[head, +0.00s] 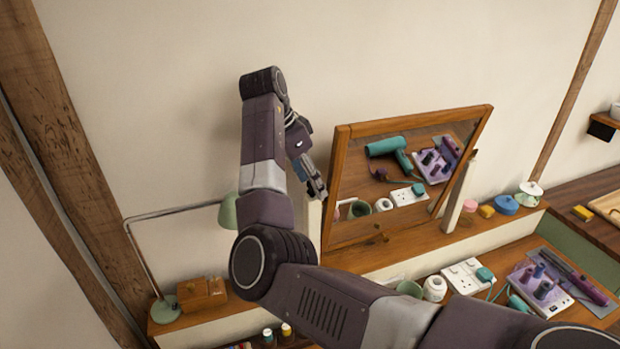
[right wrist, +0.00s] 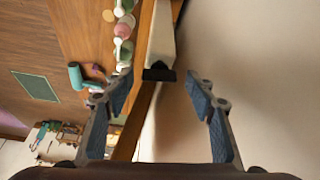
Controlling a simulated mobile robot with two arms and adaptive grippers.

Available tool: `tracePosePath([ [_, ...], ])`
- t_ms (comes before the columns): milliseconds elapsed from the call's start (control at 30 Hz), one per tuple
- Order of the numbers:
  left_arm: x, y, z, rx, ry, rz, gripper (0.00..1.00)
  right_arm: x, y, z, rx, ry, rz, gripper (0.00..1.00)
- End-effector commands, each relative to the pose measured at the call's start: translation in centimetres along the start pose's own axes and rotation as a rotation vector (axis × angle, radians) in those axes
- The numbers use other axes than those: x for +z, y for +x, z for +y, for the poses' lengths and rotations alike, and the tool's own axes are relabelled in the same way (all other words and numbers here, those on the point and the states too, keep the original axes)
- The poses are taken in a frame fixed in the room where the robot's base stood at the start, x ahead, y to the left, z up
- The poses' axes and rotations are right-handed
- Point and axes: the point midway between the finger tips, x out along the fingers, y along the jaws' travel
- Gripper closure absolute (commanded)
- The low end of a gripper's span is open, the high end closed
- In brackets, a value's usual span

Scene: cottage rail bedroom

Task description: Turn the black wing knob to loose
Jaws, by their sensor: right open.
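The black wing knob (right wrist: 158,74) shows in the right wrist view as a dark piece at the near end of a pale post (right wrist: 161,35). It lies ahead of my right gripper (right wrist: 163,95), between the lines of its two fingers, which are open with nothing between them. In the head view my right gripper (head: 316,187) hangs at the left edge of the tilting mirror (head: 338,190). The knob cannot be made out there. How it is turned is too small to tell. My left gripper is not in view.
The wooden shelf (head: 400,248) holds a green lamp (head: 165,308), a wooden box (head: 202,293) and several small pots. A socket strip (head: 466,275) and a purple tray (head: 530,297) lie lower right. The bare wall (head: 400,50) stands behind the mirror.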

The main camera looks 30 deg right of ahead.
Motion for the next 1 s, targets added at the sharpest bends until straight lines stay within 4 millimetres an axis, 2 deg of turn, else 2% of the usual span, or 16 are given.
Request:
tracePosePath([
  [133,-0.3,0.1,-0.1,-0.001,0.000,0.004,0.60,0.0,0.0,0.0,-0.001,0.000,0.000,0.49],
  [333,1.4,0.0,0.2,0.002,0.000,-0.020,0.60,0.0,0.0,0.0,-0.001,0.000,0.000,0.71],
  [500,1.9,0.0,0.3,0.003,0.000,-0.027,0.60,0.0,0.0,0.0,-0.001,0.000,0.000,0.90],
  [767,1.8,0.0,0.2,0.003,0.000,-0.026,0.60,0.0,0.0,0.0,-0.010,-0.019,-0.001,0.91],
  [1000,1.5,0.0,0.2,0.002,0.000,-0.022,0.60,0.0,0.0,0.1,-0.055,-0.124,-0.001,0.91],
])
